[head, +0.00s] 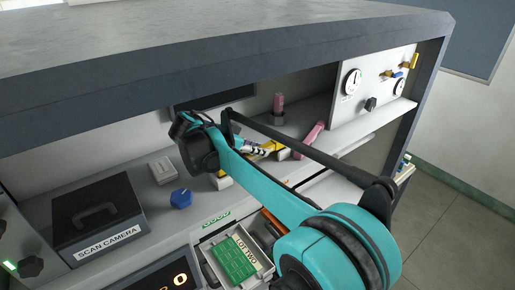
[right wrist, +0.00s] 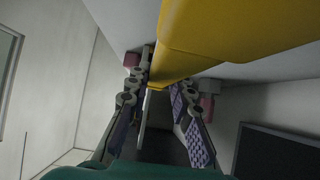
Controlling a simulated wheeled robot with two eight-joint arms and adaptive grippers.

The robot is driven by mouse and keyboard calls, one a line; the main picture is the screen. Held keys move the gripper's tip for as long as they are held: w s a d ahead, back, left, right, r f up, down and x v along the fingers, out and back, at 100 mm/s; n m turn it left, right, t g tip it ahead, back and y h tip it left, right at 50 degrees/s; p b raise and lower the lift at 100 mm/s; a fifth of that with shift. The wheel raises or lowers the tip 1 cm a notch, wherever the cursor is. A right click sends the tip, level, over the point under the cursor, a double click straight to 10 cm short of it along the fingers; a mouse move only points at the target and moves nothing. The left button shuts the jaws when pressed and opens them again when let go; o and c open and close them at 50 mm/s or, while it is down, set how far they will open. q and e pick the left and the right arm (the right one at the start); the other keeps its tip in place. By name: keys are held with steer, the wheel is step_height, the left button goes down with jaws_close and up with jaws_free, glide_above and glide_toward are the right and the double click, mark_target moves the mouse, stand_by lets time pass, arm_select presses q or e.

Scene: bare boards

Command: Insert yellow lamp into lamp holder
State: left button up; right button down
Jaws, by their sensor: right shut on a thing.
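My right gripper (head: 256,149) reaches over the bench shelf under the overhanging top, partly hidden by my teal arm. It is shut on the yellow lamp (head: 270,147). In the right wrist view the lamp (right wrist: 207,38) is large and close, running from the top down between the fingertips (right wrist: 158,90). Its far end is hidden. I cannot tell for sure which fitting is the lamp holder. A pink upright cylinder (head: 279,102) stands in a grey base behind the gripper. A pink tilted piece (head: 313,139) is right of the gripper. My left gripper is not in view.
A black scan camera box (head: 97,212), a white switch block (head: 161,169) and a blue knob (head: 181,198) are to the left. A tray with a green board (head: 233,262) is in front. A gauge panel (head: 375,85) stands at right. The overhanging top (head: 220,45) limits headroom.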

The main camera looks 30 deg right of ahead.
steer(key=shift+f+b, duration=0.75)
steer(key=shift+f, duration=0.35)
steer(key=c, duration=1.3)
jaws_free()
steer(key=shift+o, duration=0.2)
steer(key=v, duration=1.2)
